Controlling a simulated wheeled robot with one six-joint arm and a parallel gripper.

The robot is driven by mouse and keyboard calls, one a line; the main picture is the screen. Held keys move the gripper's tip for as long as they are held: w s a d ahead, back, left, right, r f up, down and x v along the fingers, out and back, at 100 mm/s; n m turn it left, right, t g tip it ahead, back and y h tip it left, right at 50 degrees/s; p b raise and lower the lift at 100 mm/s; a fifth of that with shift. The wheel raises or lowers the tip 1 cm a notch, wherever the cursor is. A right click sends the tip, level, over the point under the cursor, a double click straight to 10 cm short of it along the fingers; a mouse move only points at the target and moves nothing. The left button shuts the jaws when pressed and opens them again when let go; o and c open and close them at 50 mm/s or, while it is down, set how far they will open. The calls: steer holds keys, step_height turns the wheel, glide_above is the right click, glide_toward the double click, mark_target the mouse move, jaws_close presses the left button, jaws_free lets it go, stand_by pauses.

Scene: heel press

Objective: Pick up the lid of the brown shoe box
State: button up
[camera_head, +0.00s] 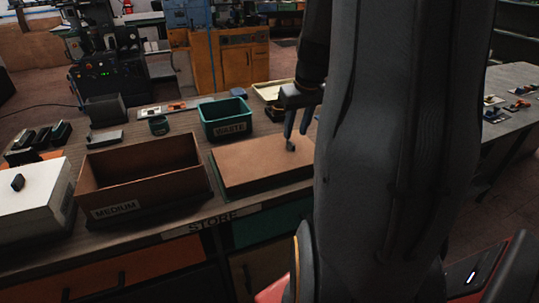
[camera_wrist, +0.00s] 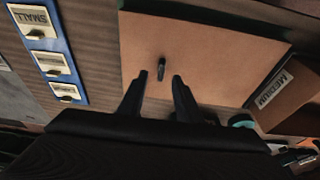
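The lid fills the upper middle of the wrist view (camera_wrist: 215,50). Its small dark knob (camera_head: 291,146) stands up from the top and shows between and just beyond my fingertips in the wrist view (camera_wrist: 161,68). My gripper (camera_head: 298,125) points down over the lid near the knob, with its two fingers apart and nothing between them. In the wrist view my gripper (camera_wrist: 160,80) is open. My arm hides the lid's right side in the head view.
A white box (camera_head: 35,205) with a black knob stands at the left. A teal WASTE bin (camera_head: 226,120) stands behind the lid, and a pale tray (camera_head: 268,90) is farther back. A blue strip with SMALL labels (camera_wrist: 50,55) lies beside the lid.

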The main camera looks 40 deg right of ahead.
mark_target(291, 142)
steer(key=shift+p+x, duration=0.75)
steer(key=shift+x, duration=1.75)
steer(key=shift+w+a, duration=0.1)
steer(key=shift+w, duration=0.05)
jaws_close()
